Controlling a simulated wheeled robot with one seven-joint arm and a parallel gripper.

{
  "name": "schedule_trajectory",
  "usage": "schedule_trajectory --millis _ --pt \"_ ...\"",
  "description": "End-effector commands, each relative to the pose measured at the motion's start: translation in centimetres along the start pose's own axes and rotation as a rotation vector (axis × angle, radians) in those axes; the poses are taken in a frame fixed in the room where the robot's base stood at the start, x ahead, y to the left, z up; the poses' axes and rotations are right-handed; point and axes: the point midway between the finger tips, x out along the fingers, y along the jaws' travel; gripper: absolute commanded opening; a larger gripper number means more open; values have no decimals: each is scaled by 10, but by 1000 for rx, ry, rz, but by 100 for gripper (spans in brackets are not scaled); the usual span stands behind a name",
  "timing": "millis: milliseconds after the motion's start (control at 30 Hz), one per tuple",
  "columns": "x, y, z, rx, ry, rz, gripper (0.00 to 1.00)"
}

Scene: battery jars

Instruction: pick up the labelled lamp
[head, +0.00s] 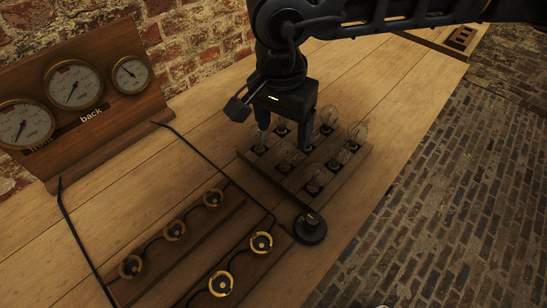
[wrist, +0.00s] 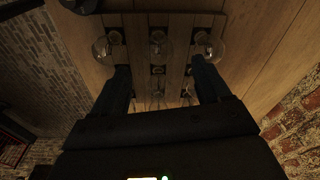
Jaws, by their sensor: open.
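Several clear glass lamps stand upright in a wooden rack on the table, one at the right corner (head: 357,132) and one at the front (head: 316,178). I cannot make out a label on any lamp. My gripper (head: 283,138) points down over the back left part of the rack (head: 300,194), open, and its fingers hide some lamps. In the wrist view, my gripper (wrist: 160,72) has its fingers apart, with a left lamp (wrist: 106,45), a middle lamp (wrist: 158,45) and a right lamp (wrist: 208,48) near the fingertips. I see no lamp held; contact is unclear.
A black round knob (head: 309,228) stands just in front of the rack. Wooden strips with brass ring sockets (head: 261,242) and dark wires lie front left. A gauge board (head: 80,90) with a "back" label stands at the brick wall.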

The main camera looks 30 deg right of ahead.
Motion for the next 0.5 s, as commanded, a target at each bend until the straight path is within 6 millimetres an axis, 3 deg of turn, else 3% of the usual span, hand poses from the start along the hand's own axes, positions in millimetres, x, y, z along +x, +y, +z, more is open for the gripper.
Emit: schedule_trajectory --millis 100,500 --pt "6 2 -7 1 20 6 76" --pt "47 3 -4 1 13 7 76"
